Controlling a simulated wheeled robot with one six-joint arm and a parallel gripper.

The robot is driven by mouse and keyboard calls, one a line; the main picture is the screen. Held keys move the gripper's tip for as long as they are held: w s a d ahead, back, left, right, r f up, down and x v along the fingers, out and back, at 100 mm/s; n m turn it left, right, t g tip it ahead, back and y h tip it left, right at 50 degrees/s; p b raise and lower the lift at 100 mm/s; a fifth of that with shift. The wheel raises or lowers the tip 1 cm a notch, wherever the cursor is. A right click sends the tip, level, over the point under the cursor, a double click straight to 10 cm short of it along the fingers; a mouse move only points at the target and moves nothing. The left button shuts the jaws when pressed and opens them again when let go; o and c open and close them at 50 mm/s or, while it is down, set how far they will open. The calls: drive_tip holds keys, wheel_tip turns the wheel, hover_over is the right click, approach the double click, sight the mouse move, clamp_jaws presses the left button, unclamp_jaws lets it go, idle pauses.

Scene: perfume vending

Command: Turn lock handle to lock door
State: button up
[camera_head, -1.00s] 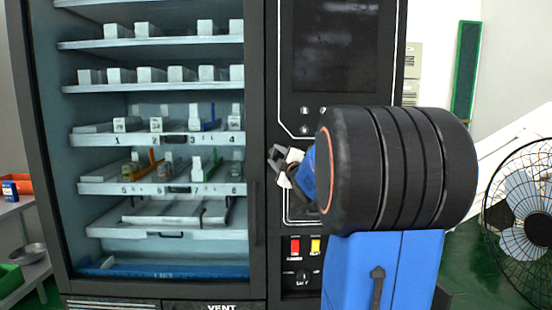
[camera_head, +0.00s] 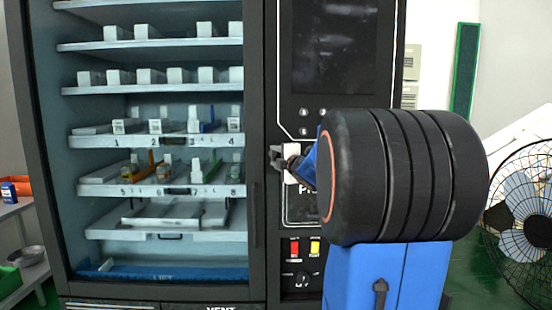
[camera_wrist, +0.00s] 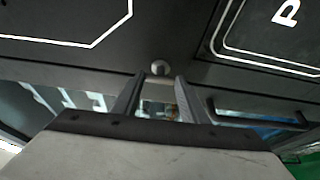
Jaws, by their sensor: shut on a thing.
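The lock handle (camera_wrist: 160,68) shows in the wrist view as a small round silver piece on the dark machine front, between the fingertips. My gripper (camera_wrist: 154,84) is shut on it, one finger on each side. In the head view my gripper (camera_head: 276,158) is at the dark strip beside the glass door (camera_head: 256,90), and the handle there is hidden or too small to make out. The door appears to sit flush in the machine's front. Its long dark pull handle (camera_wrist: 258,121) shows at the right in the wrist view.
Shelves of boxes and bottles (camera_head: 160,190) stand behind the glass. A dark screen (camera_head: 335,45) is above my gripper, and red and yellow buttons (camera_head: 304,248) are below it. A fan (camera_head: 520,205) stands at the right. A side table (camera_head: 22,205) is at the left.

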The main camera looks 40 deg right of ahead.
drive_tip(key=o, duration=1)
drive_tip(key=shift+o, duration=0.2)
drive_tip(key=v, duration=1.7)
drive_tip(key=shift+s, duration=0.2)
drive_tip(key=shift+a+r, duration=0.1)
drive_tip(key=shift+a, duration=0.05)
